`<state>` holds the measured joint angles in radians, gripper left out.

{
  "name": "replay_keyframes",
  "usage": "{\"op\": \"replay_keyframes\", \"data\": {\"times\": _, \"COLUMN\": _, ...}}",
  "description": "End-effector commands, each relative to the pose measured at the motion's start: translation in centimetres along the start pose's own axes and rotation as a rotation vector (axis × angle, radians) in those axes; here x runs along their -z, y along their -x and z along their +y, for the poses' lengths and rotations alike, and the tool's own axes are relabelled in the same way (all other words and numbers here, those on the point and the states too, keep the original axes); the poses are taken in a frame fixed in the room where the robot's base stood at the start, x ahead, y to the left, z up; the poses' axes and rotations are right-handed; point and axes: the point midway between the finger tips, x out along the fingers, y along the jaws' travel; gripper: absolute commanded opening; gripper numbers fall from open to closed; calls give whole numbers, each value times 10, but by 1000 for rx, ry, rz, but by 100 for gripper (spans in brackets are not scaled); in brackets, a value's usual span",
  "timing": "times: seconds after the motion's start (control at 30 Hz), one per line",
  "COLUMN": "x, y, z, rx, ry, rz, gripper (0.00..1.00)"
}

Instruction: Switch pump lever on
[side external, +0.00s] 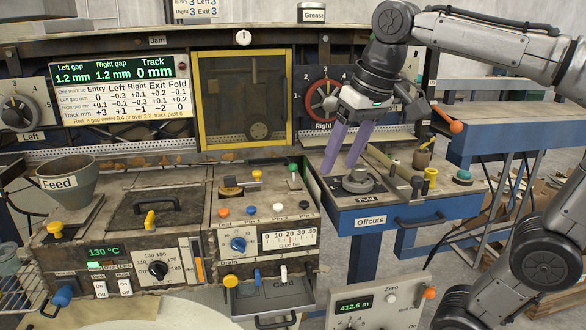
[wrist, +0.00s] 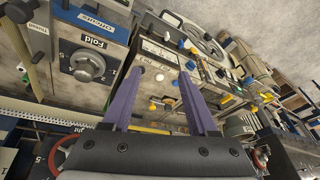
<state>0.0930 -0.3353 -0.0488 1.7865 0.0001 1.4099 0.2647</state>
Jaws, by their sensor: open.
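No label reading "pump" is legible, so I cannot tell which control is the pump lever. Candidate small levers are a blue-tipped one (side external: 257,277) and a white one (side external: 283,272) below the scale panel, and a yellow lever (side external: 149,220) on the dark lid. My gripper (side external: 340,168) has two purple fingers spread apart and empty, pointing down just above and left of the Fold knob (side external: 358,181). In the wrist view my gripper (wrist: 160,75) points toward the scale panel (wrist: 158,50), with the Fold knob (wrist: 88,66) to the left.
A grey feed funnel (side external: 68,190) stands at the left. The yellow-framed window (side external: 244,146) and the red-ringed Right dial (side external: 323,101) are behind. Small upright tools and a yellow cup (side external: 430,177) stand right of the fingers. An orange-tipped lever (side external: 456,127) projects near my wrist.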

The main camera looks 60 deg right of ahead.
Motion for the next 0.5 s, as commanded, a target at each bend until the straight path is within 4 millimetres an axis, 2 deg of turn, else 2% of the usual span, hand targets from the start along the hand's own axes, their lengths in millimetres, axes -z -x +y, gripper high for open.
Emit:
{"op": "replay_keyframes", "data": {"times": 0.03, "x": 22, "y": 3, "z": 0, "rx": -12, "ry": -36, "rz": -18, "gripper": 59}}
{"op": "replay_keyframes", "data": {"times": 0.17, "x": 71, "y": 6, "z": 3, "rx": -40, "ry": -124, "rz": -65, "gripper": 59}}
{"op": "replay_keyframes", "data": {"times": 0.27, "x": 107, "y": -1, "z": 9, "rx": -62, "ry": -187, "rz": -100, "gripper": 59}}
{"op": "replay_keyframes", "data": {"times": 0.37, "x": 140, "y": -14, "z": 18, "rx": -82, "ry": -246, "rz": -134, "gripper": 59}}
{"op": "replay_keyframes", "data": {"times": 0.5, "x": 183, "y": -45, "z": 38, "rx": -109, "ry": -320, "rz": -182, "gripper": 59}}
